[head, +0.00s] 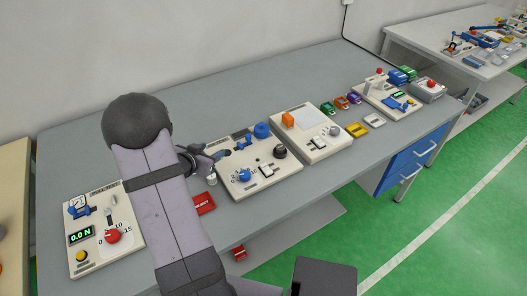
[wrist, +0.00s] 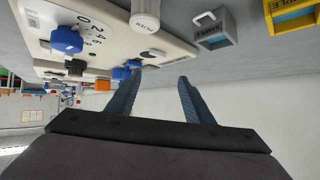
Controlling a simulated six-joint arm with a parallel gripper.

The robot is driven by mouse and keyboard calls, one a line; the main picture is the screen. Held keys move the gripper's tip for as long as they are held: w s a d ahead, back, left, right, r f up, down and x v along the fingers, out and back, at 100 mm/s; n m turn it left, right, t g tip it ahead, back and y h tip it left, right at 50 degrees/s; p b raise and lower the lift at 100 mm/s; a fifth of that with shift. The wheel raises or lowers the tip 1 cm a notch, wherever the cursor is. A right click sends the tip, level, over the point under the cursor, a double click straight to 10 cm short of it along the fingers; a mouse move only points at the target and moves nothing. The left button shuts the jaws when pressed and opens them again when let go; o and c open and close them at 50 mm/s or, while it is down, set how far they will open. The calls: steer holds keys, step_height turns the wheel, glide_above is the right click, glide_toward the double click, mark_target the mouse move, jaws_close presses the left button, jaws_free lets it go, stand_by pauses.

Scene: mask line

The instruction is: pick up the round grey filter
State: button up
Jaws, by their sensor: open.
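A small round grey piece (head: 334,130) sits at the front right of the middle panel (head: 311,145) in the head view. A short pale cylinder (head: 212,179) stands by the left edge of the nearer panel (head: 262,186). A pale ridged cylinder (wrist: 145,14) also shows at the top of the wrist view. My gripper (head: 224,153) is above the nearer panel's back left corner. In the wrist view its blue fingers (wrist: 160,78) are apart, with nothing between them.
A force-test panel (head: 103,232) stands at the left, and a red reject tray (head: 203,204) lies near the front edge. Grey (wrist: 213,32) and yellow (wrist: 292,14) trays show in the wrist view. More small trays and a panel (head: 391,100) are farther right. The table's back (head: 245,95) is clear.

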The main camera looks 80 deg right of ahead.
mark_target(280, 147)
steer(key=s+d+m+g, duration=0.1)
steer(key=s+g, duration=0.1)
steer(key=s, duration=0.3)
steer(key=s+d+m+g, duration=0.1)
steer(key=s+m+g, duration=0.1)
steer(key=s, duration=0.4)
steer(key=s+d+m+g, duration=0.1)
steer(key=s+g, duration=0.2)
steer(key=s, duration=0.3)
steer(key=shift+d+f+m, duration=0.15)
steer(key=shift+d+m, duration=0.05)
steer(key=shift+m, duration=0.2)
steer(key=shift+w+p+x, duration=0.2)
steer(key=shift+p+x, duration=1.05)
steer(key=shift+x, duration=2.4)
steer(key=shift+d, duration=0.1)
steer(key=c, duration=1.1)
